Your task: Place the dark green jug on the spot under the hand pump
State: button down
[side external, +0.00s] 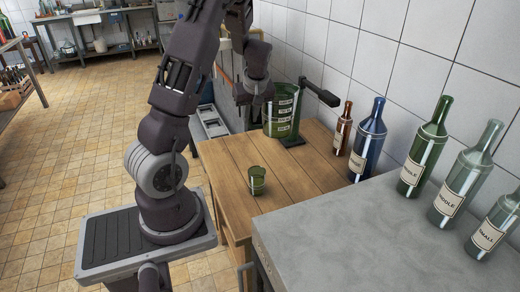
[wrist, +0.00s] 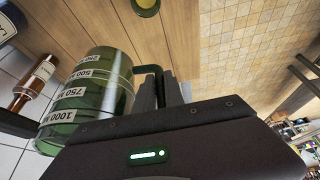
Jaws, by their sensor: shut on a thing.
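The dark green jug (side external: 283,116), with white measure labels, is upright at the back of the wooden table. It also shows at the left in the wrist view (wrist: 100,75), its dark handle reaching to my fingers. My gripper (side external: 252,98) is at the jug's left side; in the wrist view its fingers (wrist: 163,92) are shut on the handle. The hand pump (side external: 320,92) has a black lever sticking out right of the jug, and its dark base (side external: 292,141) shows at the jug's foot. The jug hides most of the pump and the spot. I cannot tell whether the jug's bottom touches anything.
A small green cup (side external: 257,181) stands on the wooden table (side external: 225,165); the table around it is clear. A brown bottle (side external: 342,131) and a blue bottle (side external: 368,143) stand right of the pump by the tiled wall. Several labelled bottles stand on the grey counter (side external: 350,235).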

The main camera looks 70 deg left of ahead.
notch_tip(320, 180, down, 16)
jog(key=r, duration=0.1)
jog(key=shift+w+a+f, duration=0.2)
jog(key=shift+a+f, duration=0.45)
jog(key=shift+a, duration=2.35)
jog(key=shift+w+a+f, duration=0.2)
jog(key=shift+a+f, duration=0.5)
jog(key=shift+a, duration=2.3)
jog(key=shift+w+a+f, duration=0.2)
jog(key=shift+a+f, duration=0.45)
jog(key=shift+a, duration=2.35)
jog(key=shift+f, duration=0.15)
jog(key=c, duration=1.4)
grip_release()
jog(key=shift+c, duration=0.2)
